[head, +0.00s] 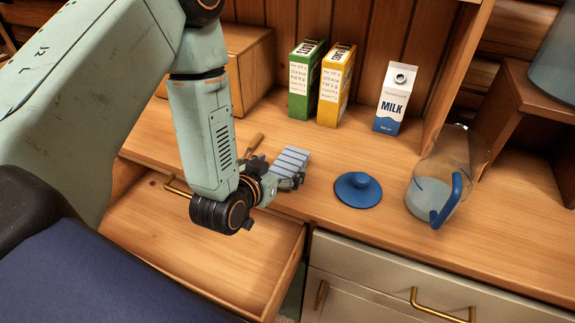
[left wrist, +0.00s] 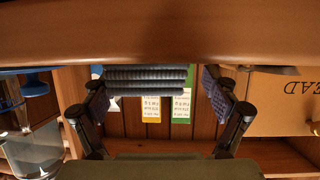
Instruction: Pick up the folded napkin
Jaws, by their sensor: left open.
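The folded napkin (head: 290,162) is a pale blue-grey striped bundle on the wooden counter, near its front edge. In the left wrist view the napkin (left wrist: 148,78) shows as a dark ridged stack between the two fingers. My left gripper (head: 284,184) is low at the near side of the napkin, and it partly hides it. The left wrist view shows the fingers of this gripper (left wrist: 158,104) spread wide apart, with a gap on each side of the napkin. Whether a finger touches it cannot be told. My right gripper is not in view.
An open drawer (head: 190,243) juts out below the counter. A blue lid (head: 358,190) and a glass pitcher (head: 445,175) stand right of the napkin. Behind are green (head: 302,82) and yellow (head: 336,85) boxes, a milk carton (head: 395,98) and a wooden box (head: 247,70).

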